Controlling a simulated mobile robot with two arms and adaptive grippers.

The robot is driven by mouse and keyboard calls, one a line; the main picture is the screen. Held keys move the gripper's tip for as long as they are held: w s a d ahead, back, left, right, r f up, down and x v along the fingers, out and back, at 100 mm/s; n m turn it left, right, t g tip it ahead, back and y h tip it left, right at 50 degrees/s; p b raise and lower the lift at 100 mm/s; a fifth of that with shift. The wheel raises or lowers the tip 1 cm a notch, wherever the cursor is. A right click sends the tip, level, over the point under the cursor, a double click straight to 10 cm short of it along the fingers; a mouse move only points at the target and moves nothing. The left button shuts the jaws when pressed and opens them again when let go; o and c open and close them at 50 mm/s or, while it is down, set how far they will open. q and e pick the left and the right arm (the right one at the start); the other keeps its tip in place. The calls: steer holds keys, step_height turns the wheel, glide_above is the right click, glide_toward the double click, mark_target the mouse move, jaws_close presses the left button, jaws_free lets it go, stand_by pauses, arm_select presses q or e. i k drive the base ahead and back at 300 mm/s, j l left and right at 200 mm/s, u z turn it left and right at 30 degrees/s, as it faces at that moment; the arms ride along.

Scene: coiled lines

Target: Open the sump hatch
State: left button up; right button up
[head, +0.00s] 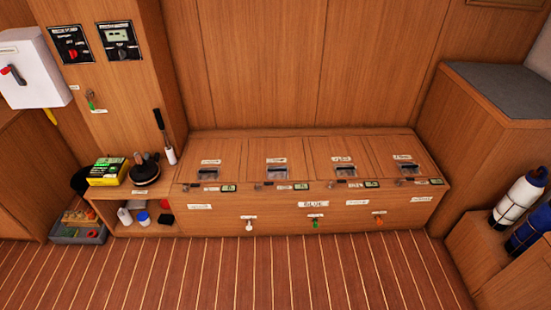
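A low wooden bench (290,222) stands against the back wall. Its top has a row of several hatch lids, from the leftmost lid (212,151) to the rightmost lid (392,147). Each lid has a recessed dark-and-silver pull, such as the leftmost pull (208,174) and the rightmost pull (406,169), and a small white label. All lids lie flat and shut. The label print is too small to read, so I cannot tell which is the sump hatch. Neither of my grippers is in view.
Small latches and green-edged tags line the lids' front edge. White, green and orange handles (378,219) are on the bench front. A shelf (140,190) at left holds a yellow-green box (108,171) and a black round tool (145,168). Cylinders (518,197) stand right. The striped floor (270,275) is clear.

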mark_target(270, 160)
steer(key=i+l+u, duration=0.1)
steer(key=i, duration=0.35)
steer(key=i+l+u, duration=0.15)
steer(key=i, duration=0.25)
